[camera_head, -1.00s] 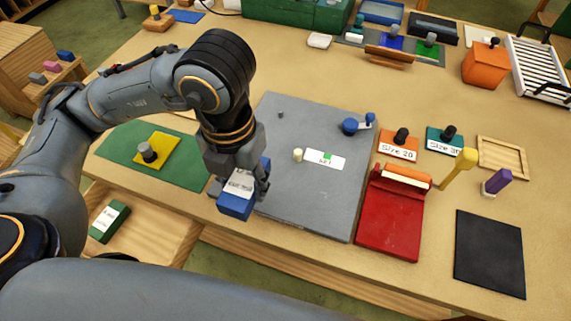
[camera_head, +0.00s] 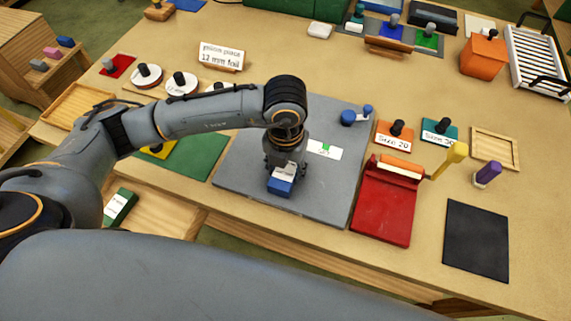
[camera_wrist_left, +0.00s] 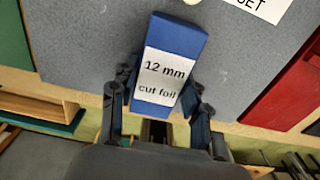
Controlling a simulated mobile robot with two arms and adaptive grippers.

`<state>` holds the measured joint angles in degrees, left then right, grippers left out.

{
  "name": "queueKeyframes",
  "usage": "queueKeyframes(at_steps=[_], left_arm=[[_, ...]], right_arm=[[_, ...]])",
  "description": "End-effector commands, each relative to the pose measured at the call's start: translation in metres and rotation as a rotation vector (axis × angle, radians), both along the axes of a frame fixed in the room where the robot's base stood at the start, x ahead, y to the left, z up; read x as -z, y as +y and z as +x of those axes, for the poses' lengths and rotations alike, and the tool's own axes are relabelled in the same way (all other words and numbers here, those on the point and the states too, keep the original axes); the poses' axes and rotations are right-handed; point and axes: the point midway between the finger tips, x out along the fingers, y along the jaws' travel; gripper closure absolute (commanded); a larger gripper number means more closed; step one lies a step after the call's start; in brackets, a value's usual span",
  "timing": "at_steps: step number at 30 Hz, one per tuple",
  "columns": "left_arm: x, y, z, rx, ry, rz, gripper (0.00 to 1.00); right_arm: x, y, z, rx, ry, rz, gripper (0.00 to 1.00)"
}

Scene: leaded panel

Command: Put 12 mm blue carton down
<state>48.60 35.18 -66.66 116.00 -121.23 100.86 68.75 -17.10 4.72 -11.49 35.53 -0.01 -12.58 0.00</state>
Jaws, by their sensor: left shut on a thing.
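The blue carton (camera_head: 281,184) is in my left gripper (camera_head: 283,166), over the front part of the grey board (camera_head: 330,205). In the left wrist view the carton (camera_wrist_left: 180,45) carries a white label reading "12 mm cut foil". The left gripper's fingers (camera_wrist_left: 158,100) stand on both sides of it, shut on it. I cannot tell whether the carton touches the board or hangs just above it. My right gripper is not in view.
A white label card (camera_head: 323,149) lies on the board behind the carton, with a blue knobbed piece (camera_head: 349,118) at the back. A red tray (camera_head: 385,215) stands right of the board, a green mat (camera_head: 201,157) left. A black mat (camera_head: 476,240) lies farther right.

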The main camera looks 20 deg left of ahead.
Motion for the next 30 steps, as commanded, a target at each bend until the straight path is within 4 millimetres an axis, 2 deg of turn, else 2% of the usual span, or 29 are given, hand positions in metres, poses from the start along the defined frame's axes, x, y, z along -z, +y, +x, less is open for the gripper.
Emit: queueKeyframes(at_steps=[10, 11, 13, 14, 24, 26, 30], left_arm=[[0.005, 0.000, 0.000, 0.000, -0.001, 0.000, 0.87], [0.004, 0.000, 0.000, 0.000, -0.001, 0.000, 0.48], [0.003, 0.000, 0.000, 0.000, 0.000, 0.000, 0.33], [0.003, 0.000, 0.000, 0.000, 0.000, 0.000, 0.31], [0.001, 0.000, 0.000, 0.000, 0.000, 0.000, 0.31], [-0.003, 0.000, 0.000, 0.000, 0.000, 0.000, 0.31], [-0.021, 0.000, 0.001, 0.002, -0.007, -0.001, 0.31]], right_arm=[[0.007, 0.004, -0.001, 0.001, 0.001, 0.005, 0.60], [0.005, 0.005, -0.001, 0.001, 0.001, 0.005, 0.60], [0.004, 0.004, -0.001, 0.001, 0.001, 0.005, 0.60], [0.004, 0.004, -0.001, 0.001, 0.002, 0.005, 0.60], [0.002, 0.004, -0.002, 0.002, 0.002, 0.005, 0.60], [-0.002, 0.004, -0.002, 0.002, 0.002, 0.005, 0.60], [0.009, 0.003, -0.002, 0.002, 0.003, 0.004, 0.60]])
